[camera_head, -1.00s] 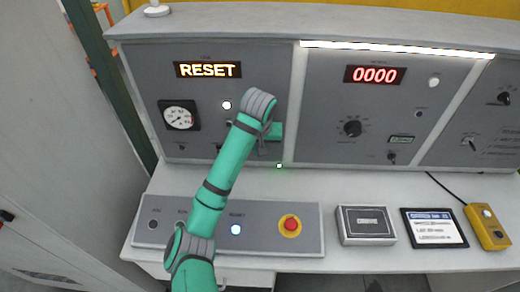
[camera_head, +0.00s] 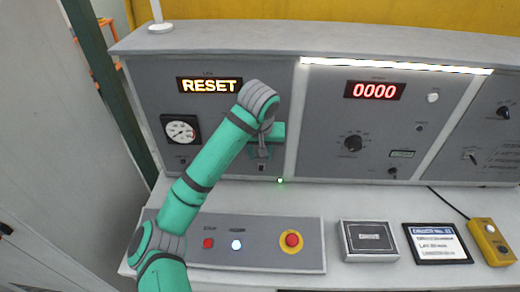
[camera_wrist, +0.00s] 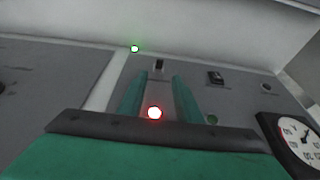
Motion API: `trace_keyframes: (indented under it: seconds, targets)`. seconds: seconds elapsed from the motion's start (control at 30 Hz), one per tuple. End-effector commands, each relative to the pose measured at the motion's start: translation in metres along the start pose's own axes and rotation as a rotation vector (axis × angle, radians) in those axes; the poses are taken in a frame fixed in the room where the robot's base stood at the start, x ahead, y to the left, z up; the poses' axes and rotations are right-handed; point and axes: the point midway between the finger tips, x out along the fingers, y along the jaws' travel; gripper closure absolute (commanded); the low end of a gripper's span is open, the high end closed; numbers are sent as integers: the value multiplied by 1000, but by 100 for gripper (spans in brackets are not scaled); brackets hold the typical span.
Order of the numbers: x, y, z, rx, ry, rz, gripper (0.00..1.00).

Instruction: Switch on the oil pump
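My gripper (camera_head: 262,154) is in front of the left grey panel (camera_head: 150,100), below the RESET display. In the wrist view its two green fingers (camera_wrist: 160,82) are apart, with nothing held between them. A small dark switch (camera_wrist: 158,65) shows just beyond the fingertips, roughly in line with the gap; it also shows below the gripper in the head view (camera_head: 261,168). A second switch (camera_wrist: 215,77) is to its right in the wrist view and hidden behind my arm in the head view. A red light (camera_wrist: 154,113) glows between the fingers. No oil pump label is readable.
A round gauge (camera_head: 181,131) is left of my arm. A green light (camera_head: 280,180) is at the panel's lower edge. The desk holds a button box with a red stop button (camera_head: 291,240), a grey box (camera_head: 368,240), a tablet (camera_head: 437,243) and a yellow device (camera_head: 490,241).

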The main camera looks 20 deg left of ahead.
Motion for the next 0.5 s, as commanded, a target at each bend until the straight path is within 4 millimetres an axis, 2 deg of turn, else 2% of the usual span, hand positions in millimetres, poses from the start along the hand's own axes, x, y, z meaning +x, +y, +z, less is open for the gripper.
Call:
trace_keyframes:
  seconds: [0.2,0.5]
  targets:
    - [-24,-1,0,0,2,-2,69]
    - [-30,0,0,-1,0,-1,69]
